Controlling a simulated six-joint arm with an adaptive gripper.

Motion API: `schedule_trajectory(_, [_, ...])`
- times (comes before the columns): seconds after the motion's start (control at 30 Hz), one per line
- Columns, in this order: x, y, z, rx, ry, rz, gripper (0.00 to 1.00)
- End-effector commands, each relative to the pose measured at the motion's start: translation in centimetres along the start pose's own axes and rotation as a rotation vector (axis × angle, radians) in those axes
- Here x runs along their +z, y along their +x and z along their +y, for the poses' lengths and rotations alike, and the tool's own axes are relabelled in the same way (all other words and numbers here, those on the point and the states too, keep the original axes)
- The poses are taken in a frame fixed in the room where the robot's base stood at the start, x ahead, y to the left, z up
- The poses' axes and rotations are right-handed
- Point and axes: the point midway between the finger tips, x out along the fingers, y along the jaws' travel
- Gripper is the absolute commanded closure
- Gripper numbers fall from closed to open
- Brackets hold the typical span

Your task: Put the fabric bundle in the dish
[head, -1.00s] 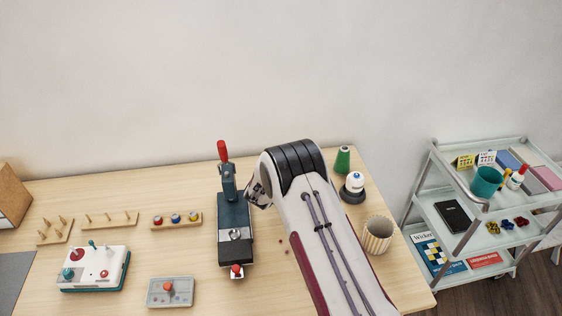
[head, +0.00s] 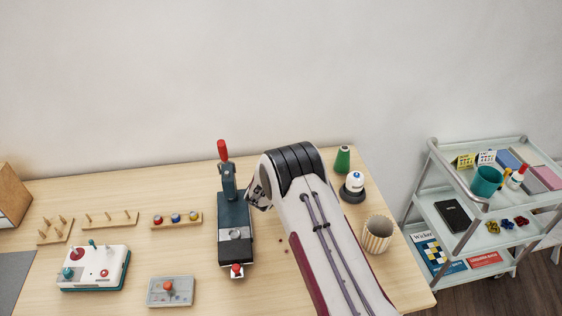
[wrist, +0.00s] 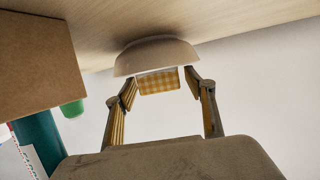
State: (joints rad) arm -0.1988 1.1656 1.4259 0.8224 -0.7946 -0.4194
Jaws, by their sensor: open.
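The fabric bundle (wrist: 158,82), a yellow-and-white checked block, shows in the wrist view, where the table is at the top. It sticks out of the open side of a cream dish (wrist: 157,52), which rests on the table. My gripper (wrist: 161,84) is open, with one finger on each side of the bundle, close to the dish rim. How far the bundle sits inside the dish is hidden by the rim. In the head view my arm covers the gripper, and I see neither the bundle nor the dish.
A black clamp-like device (head: 235,225) with a red handle stands left of my arm. A green cone (head: 342,159), a white-topped item (head: 353,186) and a striped cup (head: 377,233) are to the right. In the wrist view a brown box (wrist: 40,65) is at the left.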

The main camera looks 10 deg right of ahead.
Motion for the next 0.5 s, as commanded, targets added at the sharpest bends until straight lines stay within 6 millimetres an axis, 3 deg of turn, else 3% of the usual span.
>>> schedule_trajectory(0.23, [-0.3,-0.2,0.0,0.000,0.000,0.000,0.46])
schedule_trajectory(0.5, [-0.3,-1.9,0.0,0.000,0.000,0.000,0.46])
